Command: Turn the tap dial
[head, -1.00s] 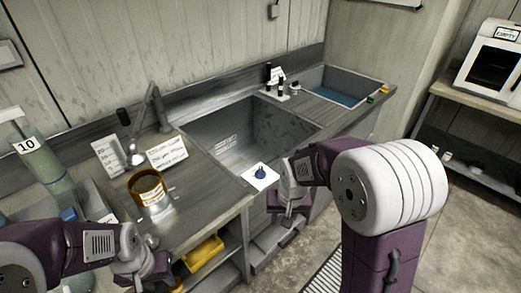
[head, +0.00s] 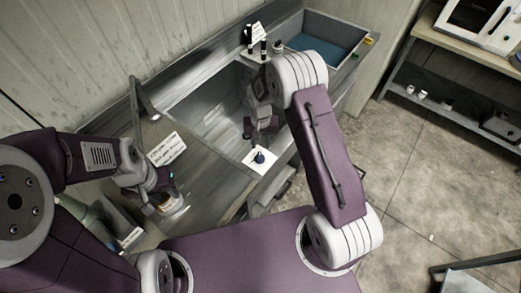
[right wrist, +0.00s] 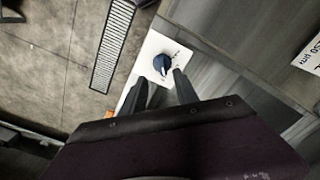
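The tap dial (head: 259,157) is a small dark blue knob on a white square plate (head: 251,164) at the front edge of the sink counter. In the right wrist view the dial (right wrist: 162,64) shows just beyond my fingertips, with its white plate (right wrist: 152,50) around it. My right gripper (head: 254,135) is above the dial and slightly behind it. Its two dark fingers (right wrist: 160,80) are apart with nothing between them, and I cannot tell whether they touch the dial. My left gripper (head: 160,207) is low over the left counter by the amber jar; its fingers are not clear.
The sink basin (head: 205,112) lies behind the dial. Small dark bottles (head: 263,47) stand at the back beside a blue-bottomed basin (head: 318,43). The floor to the right is clear near the counter.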

